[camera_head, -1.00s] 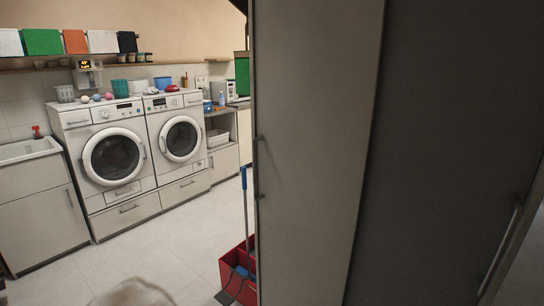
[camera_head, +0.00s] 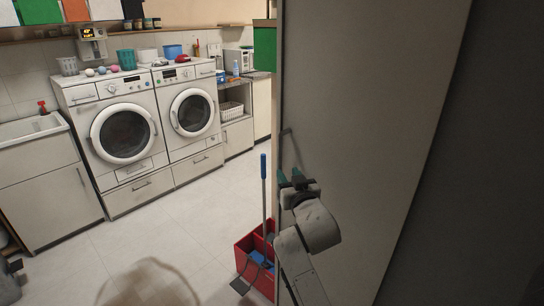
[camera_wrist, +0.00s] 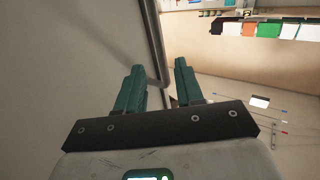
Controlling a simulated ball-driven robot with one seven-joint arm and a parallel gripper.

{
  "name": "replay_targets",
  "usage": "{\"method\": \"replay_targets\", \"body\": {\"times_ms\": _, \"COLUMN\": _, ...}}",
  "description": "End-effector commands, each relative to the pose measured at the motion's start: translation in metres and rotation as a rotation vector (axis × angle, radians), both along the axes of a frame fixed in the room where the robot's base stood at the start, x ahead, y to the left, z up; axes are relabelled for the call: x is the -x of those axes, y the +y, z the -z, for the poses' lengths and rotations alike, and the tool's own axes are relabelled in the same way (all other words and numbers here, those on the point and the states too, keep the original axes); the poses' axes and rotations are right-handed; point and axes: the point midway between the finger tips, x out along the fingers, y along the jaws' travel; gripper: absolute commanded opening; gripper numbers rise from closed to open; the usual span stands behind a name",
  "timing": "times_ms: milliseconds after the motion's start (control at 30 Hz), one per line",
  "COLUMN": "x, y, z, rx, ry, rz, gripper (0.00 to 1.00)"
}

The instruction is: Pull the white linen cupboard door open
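The white linen cupboard door (camera_head: 365,110) stands as a tall pale panel right of centre in the head view, at a steep angle. Its thin grey bar handle (camera_head: 292,147) is near the door's left edge. My gripper (camera_head: 290,177) is at the handle's lower part. In the wrist view my gripper (camera_wrist: 160,70) has its two green fingers apart, with the grey handle bar (camera_wrist: 158,45) showing between them. Neither finger visibly grips the bar. The door's face (camera_wrist: 70,70) fills the left of that view. Whether the door is ajar I cannot tell.
A red bucket (camera_head: 243,262) with a blue-handled tool (camera_head: 263,190) stands on the floor just left of my arm. Two washing machines (camera_head: 122,135) and a sink cabinet (camera_head: 45,190) line the back left. A dark surface (camera_head: 485,170) closes off the right. Tiled floor is clear at centre left.

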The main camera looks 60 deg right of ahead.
Motion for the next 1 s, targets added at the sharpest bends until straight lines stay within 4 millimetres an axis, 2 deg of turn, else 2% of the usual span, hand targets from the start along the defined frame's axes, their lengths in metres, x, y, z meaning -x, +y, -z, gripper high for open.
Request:
{"method": "replay_targets", "body": {"times_ms": 300, "x": -0.039, "y": -0.042, "z": -0.002, "rx": -0.002, "ry": 0.001, "rz": 0.0, "gripper": 0.37}}
{"method": "replay_targets", "body": {"times_ms": 500, "x": -0.058, "y": -0.061, "z": -0.001, "rx": -0.001, "ry": 0.001, "rz": -0.001, "gripper": 0.37}}
{"method": "replay_targets", "body": {"times_ms": 700, "x": -0.066, "y": -0.07, "z": 0.0, "rx": -0.002, "ry": 0.002, "rz": -0.001, "gripper": 0.37}}
{"method": "replay_targets", "body": {"times_ms": 1000, "x": -0.067, "y": -0.071, "z": 0.001, "rx": -0.002, "ry": 0.002, "rz": -0.002, "gripper": 0.37}}
